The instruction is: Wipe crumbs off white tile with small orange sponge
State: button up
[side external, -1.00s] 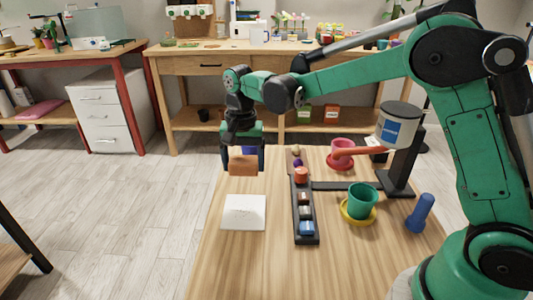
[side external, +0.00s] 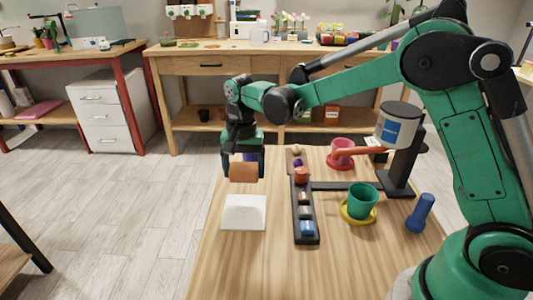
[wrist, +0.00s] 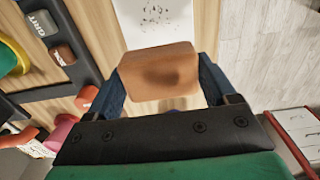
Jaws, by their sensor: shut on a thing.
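My gripper (side external: 243,172) is shut on a small orange-brown sponge (side external: 243,173) and holds it above the table, just behind the far edge of the white tile (side external: 244,213). The sponge also shows in the wrist view (wrist: 160,70), between the two dark fingers, with a darker patch on its face. The tile lies flat on the table. In the wrist view the tile (wrist: 142,28) has dark crumbs (wrist: 157,12) on it; part of it is hidden by the sponge.
Right of the tile is a black rack (side external: 296,226) with small blocks. Beyond it stand a green pot (side external: 363,200) on a yellow saucer, a blue cylindrical thing (side external: 421,211), a red pot (side external: 342,149) and a black stand (side external: 404,165) with a can.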

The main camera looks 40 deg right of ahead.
aim_at(246, 198)
notch_tip(246, 198, down, 6)
jog(key=shift+s+a+f, duration=0.1)
jog(key=shift+s+a, duration=0.1)
jog(key=shift+a, duration=0.05)
jog(key=shift+c, duration=0.5)
jog(key=shift+s+a+f, duration=0.1)
jog(key=shift+s+a, duration=2.05)
jog(key=shift+w+d, duration=2.2)
jog(key=shift+w+d+r, duration=0.2)
jog(key=shift+d, duration=0.05)
jog(key=shift+r, duration=3.95)
